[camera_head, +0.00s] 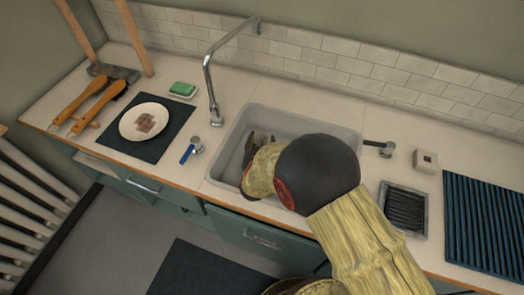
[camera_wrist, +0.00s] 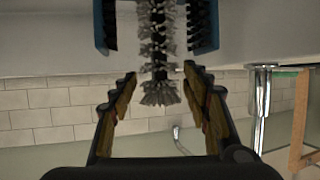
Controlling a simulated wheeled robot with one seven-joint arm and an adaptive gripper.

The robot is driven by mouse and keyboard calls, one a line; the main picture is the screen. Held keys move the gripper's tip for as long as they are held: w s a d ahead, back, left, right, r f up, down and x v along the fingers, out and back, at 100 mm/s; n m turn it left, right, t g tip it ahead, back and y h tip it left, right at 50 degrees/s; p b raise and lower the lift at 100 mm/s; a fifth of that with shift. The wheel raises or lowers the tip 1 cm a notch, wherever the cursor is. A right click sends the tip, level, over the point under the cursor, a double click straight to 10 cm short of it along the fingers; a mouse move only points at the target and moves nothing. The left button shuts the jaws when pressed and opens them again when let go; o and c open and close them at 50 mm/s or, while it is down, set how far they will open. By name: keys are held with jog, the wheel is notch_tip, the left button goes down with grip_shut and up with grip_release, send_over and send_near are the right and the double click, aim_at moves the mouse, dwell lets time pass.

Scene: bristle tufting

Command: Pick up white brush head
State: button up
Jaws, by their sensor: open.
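The white brush head (camera_wrist: 158,50) shows in the wrist view as greyish-white bristle tufts along a dark stem. It runs down the middle of the picture, and its lower end lies between my gripper's fingers. My gripper (camera_wrist: 160,80) is open, with one finger on each side of the tufts and a visible gap to both. Two blue pieces with black bristles (camera_wrist: 205,25) flank the brush head. In the head view my gripper (camera_head: 259,148) is over the sink, and I cannot make out the brush head there; my arm covers part of the sink.
A plate (camera_head: 130,128) on a dark mat, orange-handled tools (camera_head: 80,100) and a green sponge (camera_head: 182,88) stand left. A ribbed mat (camera_head: 485,220) lies right.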

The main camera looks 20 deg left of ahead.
jog(key=shift+c, duration=0.5)
jog(key=c, duration=1.1)
grip_shut()
